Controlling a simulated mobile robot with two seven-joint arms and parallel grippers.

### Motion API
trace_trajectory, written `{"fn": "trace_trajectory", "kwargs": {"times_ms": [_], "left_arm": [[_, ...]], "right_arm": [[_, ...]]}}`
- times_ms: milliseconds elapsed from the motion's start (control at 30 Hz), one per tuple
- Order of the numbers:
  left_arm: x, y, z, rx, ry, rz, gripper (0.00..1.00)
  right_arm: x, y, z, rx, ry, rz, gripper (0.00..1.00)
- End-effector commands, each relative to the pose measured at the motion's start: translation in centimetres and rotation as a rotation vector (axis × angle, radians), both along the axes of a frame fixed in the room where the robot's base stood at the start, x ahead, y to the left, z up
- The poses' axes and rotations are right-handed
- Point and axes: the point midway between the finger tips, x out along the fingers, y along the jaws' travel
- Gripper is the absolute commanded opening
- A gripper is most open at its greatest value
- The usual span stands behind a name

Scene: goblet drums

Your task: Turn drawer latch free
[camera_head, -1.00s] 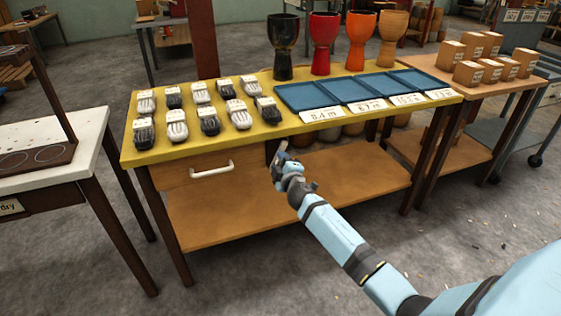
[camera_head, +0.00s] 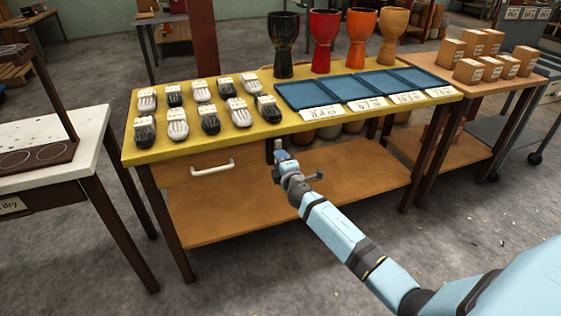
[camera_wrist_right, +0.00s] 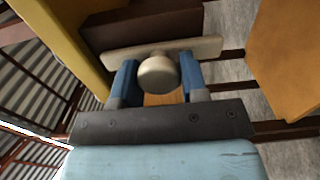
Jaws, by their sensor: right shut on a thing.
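The wooden drawer (camera_head: 175,173) with its white bar handle (camera_head: 212,168) is closed under the yellow table top, at the left. My right gripper (camera_head: 279,150) is at the drawer's right end, below the table edge. In the right wrist view its two blue fingers (camera_wrist_right: 158,82) stand on either side of a round cream knob (camera_wrist_right: 157,74) and are shut on it. The knob sits on a long cream latch bar (camera_wrist_right: 198,48), which runs across that picture, slightly tilted. In the head view the gripper hides the latch. My left gripper is out of view.
The yellow table (camera_head: 330,130) carries shoe-like items at left, blue trays (camera_head: 308,95) and goblet drums (camera_head: 323,42) at the back. A wooden lower shelf (camera_head: 340,195) lies below my right gripper. The floor in front is clear.

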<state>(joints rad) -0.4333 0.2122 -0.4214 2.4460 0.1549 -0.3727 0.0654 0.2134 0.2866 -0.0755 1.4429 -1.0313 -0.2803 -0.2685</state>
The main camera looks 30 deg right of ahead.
Motion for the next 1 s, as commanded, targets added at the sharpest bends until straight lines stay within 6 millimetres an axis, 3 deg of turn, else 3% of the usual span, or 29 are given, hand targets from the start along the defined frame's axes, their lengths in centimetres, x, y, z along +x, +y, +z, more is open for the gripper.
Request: {"fn": "trace_trajectory", "kwargs": {"times_ms": [233, 267, 333, 733, 1000], "left_arm": [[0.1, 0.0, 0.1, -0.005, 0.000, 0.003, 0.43], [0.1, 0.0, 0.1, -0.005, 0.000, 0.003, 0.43], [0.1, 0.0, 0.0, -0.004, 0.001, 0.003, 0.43], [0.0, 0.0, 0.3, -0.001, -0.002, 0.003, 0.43], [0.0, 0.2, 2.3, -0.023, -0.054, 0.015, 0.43]], "right_arm": [[-0.1, 0.0, -0.2, -0.001, 0.002, 0.000, 0.16], [-0.1, 0.0, -0.2, -0.001, 0.002, 0.000, 0.47], [-0.1, 0.0, -0.1, -0.001, 0.002, 0.000, 0.63], [-0.8, 0.2, 0.0, 0.001, 0.001, 0.000, 0.64], [-6.0, 1.4, 0.1, 0.003, 0.003, 0.000, 0.64]]}}
